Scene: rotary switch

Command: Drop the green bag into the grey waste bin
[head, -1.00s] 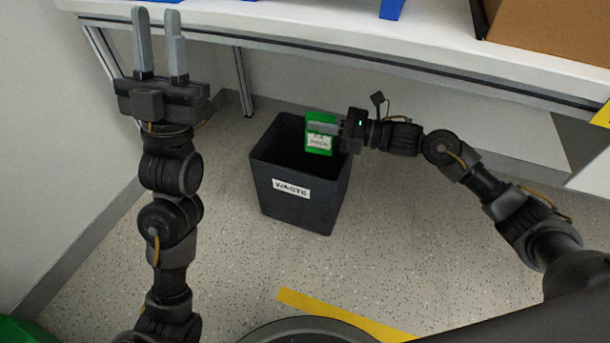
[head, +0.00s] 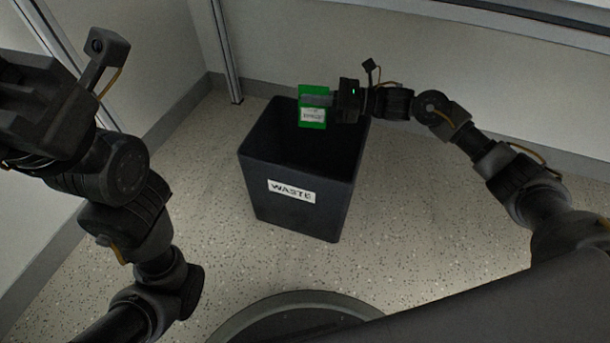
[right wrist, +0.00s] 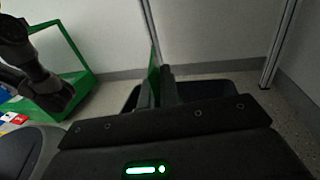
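The green bag (head: 313,118) has a white label and hangs over the open mouth of the grey waste bin (head: 335,205), toward its back. My right gripper (head: 317,99) is shut on the bag, coming in from the right above the rim. In the right wrist view the bag (right wrist: 153,75) shows as a thin green edge at the fingers, with the dark bin rim (right wrist: 215,92) behind and below. The bin stands upright on the floor, its WASTE label facing me. My left gripper's body (head: 40,105) is at the left edge; its fingertips are out of frame.
A metal post (head: 226,50) stands behind the bin near the wall. Speckled floor (head: 410,230) is clear to the bin's right.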

